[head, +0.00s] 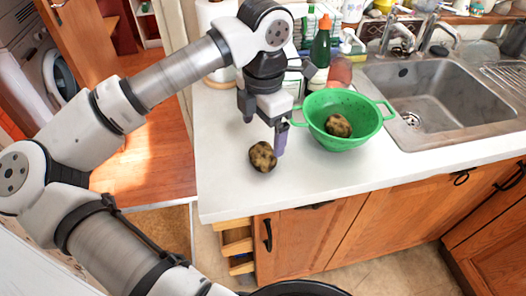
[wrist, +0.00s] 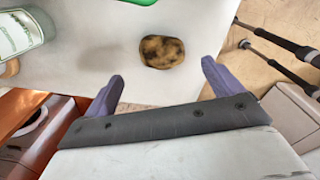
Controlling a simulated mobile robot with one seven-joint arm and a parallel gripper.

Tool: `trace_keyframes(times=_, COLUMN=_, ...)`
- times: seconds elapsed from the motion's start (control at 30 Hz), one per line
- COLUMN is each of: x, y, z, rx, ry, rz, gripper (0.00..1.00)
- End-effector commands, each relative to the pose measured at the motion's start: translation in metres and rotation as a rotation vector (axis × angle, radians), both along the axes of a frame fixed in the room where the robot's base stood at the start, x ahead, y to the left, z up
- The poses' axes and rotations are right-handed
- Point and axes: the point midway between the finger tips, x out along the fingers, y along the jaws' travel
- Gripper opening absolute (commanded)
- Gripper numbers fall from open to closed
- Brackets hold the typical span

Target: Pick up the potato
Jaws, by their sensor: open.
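A brown, dark-spotted potato (head: 263,157) lies on the white countertop, left of the green colander. Another potato (head: 338,126) sits inside the green colander (head: 322,104). My gripper (head: 263,137) is over the counter, right at the potato on the countertop in the head view. Its purple fingers are apart with nothing between them. In the wrist view the countertop potato (wrist: 162,52) lies beyond the fingertips of my gripper (wrist: 163,78), roughly centred between them. The wrist view shows only a sliver of the colander (wrist: 140,2) at the top edge.
The white countertop (head: 220,190) is clear in front and to the left of the potato. A green bottle (head: 321,42), a reddish bottle (head: 340,72) and a paper towel roll (head: 215,20) stand behind. A metal sink (head: 430,90) is at right.

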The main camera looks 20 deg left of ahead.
Motion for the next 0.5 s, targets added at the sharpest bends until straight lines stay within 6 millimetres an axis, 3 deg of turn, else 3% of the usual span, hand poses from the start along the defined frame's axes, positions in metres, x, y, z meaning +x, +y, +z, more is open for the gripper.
trace_keyframes(times=0.1, x=0.0, y=0.0, z=-0.016, rx=-0.003, ry=0.001, rz=0.0, gripper=0.92)
trace_keyframes(times=0.37, x=-0.001, y=-0.001, z=-0.035, rx=-0.004, ry=0.001, rz=-0.001, gripper=0.92)
trace_keyframes(times=0.5, x=-0.001, y=-0.003, z=-0.057, rx=-0.006, ry=0.002, rz=-0.002, gripper=0.92)
